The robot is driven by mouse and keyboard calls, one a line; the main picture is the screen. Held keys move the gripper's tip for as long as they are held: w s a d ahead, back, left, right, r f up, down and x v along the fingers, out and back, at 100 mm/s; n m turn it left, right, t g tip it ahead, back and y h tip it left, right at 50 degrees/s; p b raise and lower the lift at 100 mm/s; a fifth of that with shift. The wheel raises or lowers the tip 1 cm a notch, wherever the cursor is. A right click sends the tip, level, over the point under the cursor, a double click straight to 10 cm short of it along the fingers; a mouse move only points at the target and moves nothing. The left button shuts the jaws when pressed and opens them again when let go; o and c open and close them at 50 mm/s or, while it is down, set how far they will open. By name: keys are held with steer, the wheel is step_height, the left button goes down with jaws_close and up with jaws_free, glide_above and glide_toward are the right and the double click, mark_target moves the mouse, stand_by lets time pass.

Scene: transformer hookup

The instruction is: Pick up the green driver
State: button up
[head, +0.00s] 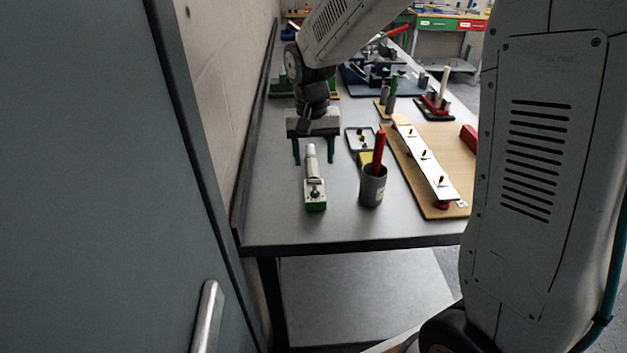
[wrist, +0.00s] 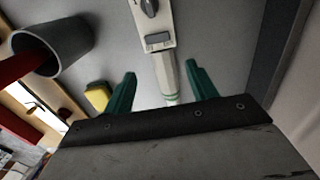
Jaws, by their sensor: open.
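My gripper (head: 313,160) is open above the near part of the bench. In the wrist view its two green fingers (wrist: 160,70) are apart, on either side of a pale cylinder (wrist: 168,78) with a green band, with nothing gripped. The cylinder lies at the end of a white device (head: 315,192) with a dark knob and a green base. A thin green upright shaft (head: 392,88), possibly the green driver, stands farther back by small grey cylinders. It does not show in the wrist view.
A grey cup (head: 372,188) holding a red-handled tool (head: 379,152) stands right of the device. A yellow block (head: 365,158) is behind it. A wooden board (head: 455,155) with a white strip (head: 425,160) lies at right. A wall borders the bench at left.

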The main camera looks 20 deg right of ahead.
mark_target(313, 173)
step_height(313, 173, down, 6)
steer(key=shift+a+r, duration=0.1)
steer(key=shift+r, duration=0.05)
steer(key=c, duration=1.2)
